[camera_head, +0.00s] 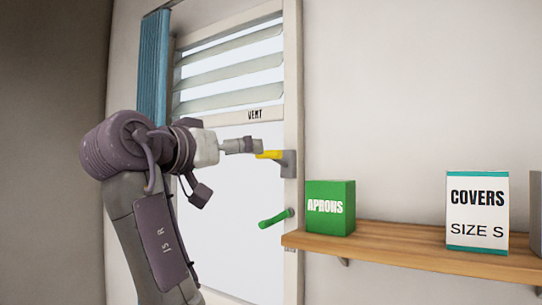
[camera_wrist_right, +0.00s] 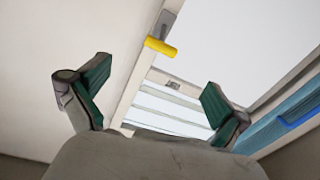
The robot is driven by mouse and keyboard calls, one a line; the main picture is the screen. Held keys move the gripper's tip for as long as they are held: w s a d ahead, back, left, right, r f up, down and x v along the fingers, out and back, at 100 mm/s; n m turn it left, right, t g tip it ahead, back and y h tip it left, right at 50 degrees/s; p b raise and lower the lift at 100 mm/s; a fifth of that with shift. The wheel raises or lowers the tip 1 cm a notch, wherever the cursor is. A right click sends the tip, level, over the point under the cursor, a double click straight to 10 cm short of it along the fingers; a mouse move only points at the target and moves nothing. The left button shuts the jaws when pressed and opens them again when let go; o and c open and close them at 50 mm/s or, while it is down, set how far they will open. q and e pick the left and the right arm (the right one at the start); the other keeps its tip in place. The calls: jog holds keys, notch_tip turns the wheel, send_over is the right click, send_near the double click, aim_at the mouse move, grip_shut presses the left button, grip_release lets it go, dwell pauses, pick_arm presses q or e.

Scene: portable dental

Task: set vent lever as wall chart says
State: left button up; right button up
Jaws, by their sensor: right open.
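The lever with a yellow handle (camera_head: 269,154) sits on a grey mount at the right side of the window frame, its handle pointing left and about level. Louvre slats (camera_head: 230,82) above it stand tilted with gaps between them, over a label reading VENT (camera_head: 255,114). My right gripper (camera_head: 241,146) is just left of the yellow handle in the head view. In the right wrist view its green-padded fingers (camera_wrist_right: 156,80) are spread and empty, with the yellow handle (camera_wrist_right: 160,47) beyond them; contact is not visible. No wall chart shows. My left gripper is out of view.
A green handle (camera_head: 276,219) is lower on the same frame. A wooden shelf (camera_head: 400,246) at right holds a green APRONS box (camera_head: 330,207) and a white COVERS SIZE S box (camera_head: 477,211). A blue curtain (camera_head: 153,68) hangs at the left.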

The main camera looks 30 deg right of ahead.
aim_at(267, 156)
jog(key=p+x, duration=0.6)
jog(key=x, duration=0.7)
jog(key=shift+w, duration=0.2)
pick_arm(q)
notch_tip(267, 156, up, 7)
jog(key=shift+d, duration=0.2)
pick_arm(e)
jog(key=shift+w+d+f, duration=0.15)
jog(key=shift+d, duration=0.2)
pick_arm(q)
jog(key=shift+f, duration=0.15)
pick_arm(e)
jog(key=shift+c, duration=0.2)
